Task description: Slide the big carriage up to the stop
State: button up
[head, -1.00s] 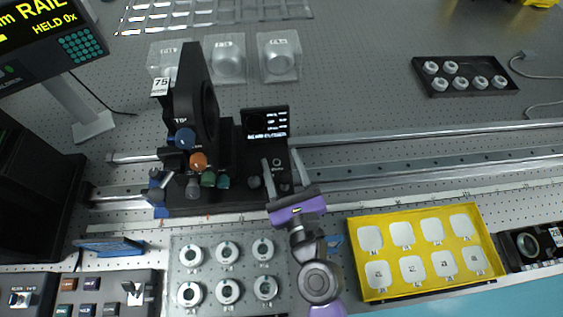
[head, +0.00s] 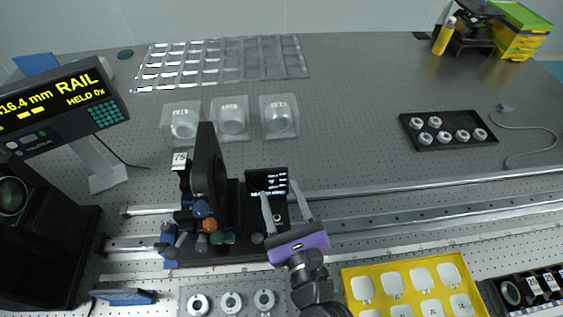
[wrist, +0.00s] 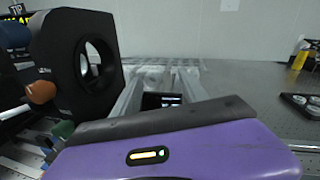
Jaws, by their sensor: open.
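The big carriage (head: 228,250) is a black base on the rails (head: 420,208). It carries a tall black ring mount (head: 207,168) tagged 75, coloured knobs and a small upright screen (head: 266,179). My gripper (head: 280,203) is over its right part, fingers apart, in front of the screen. Contact cannot be told. The wrist view shows the fingers (wrist: 160,95) spread with the screen (wrist: 161,101) between them and the ring mount (wrist: 78,62) at left. A small blue piece (head: 168,236) sits at the carriage's left end; I cannot tell whether it is the stop.
A rail readout (head: 60,105) stands at left beside a black box (head: 40,245). A yellow tray (head: 405,285) and a grey tray of ring parts (head: 230,302) lie in front. Clear covers (head: 232,118) and a black tray (head: 447,130) stand behind. The rails right of the carriage look clear.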

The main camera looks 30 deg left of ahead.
notch_tip(320, 180, up, 8)
jog(key=p, duration=0.1)
jog(key=shift+f+p, duration=0.15)
jog(key=shift+p, duration=0.25)
